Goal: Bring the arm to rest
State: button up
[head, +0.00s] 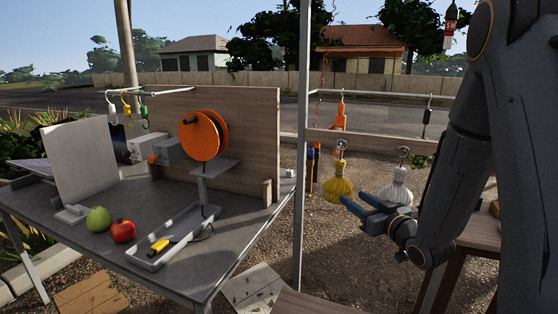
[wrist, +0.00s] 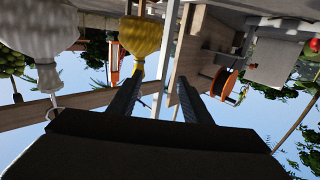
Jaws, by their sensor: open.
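My gripper (head: 358,207) is at the right in the head view, raised above the gravel, with my dark arm folding down to it from the upper right. Its two fingers also show in the wrist view (wrist: 177,85), spread apart with nothing between them. A yellow bundle (head: 338,185) hangs from a hook on the wooden rail just behind the fingertips. A white bundle (head: 397,187) hangs beside it, partly hidden by my gripper. I cannot tell whether my gripper touches either bundle. The wrist view is upside down.
A grey metal table (head: 90,255) at the left holds a green fruit (head: 99,219), a red fruit (head: 122,231), a tray (head: 140,256) with a yellow-handled tool, and an orange reel (head: 201,140). A metal post (head: 302,150) stands between the table and my gripper. A wooden stool (head: 485,235) is at the right.

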jog(key=s+f+m+g+h, duration=0.3)
jog(key=s+f+g+h, duration=0.4)
jog(key=s, duration=0.5)
jog(key=s+a+g, duration=0.1)
jog(key=s+g, duration=0.3)
jog(key=s, duration=0.5)
jog(key=s+a+m+g, duration=0.1)
jog(key=s+g, duration=0.3)
jog(key=s, duration=0.5)
jog(key=shift+a+y, duration=0.4)
jog(key=shift+a, duration=0.35)
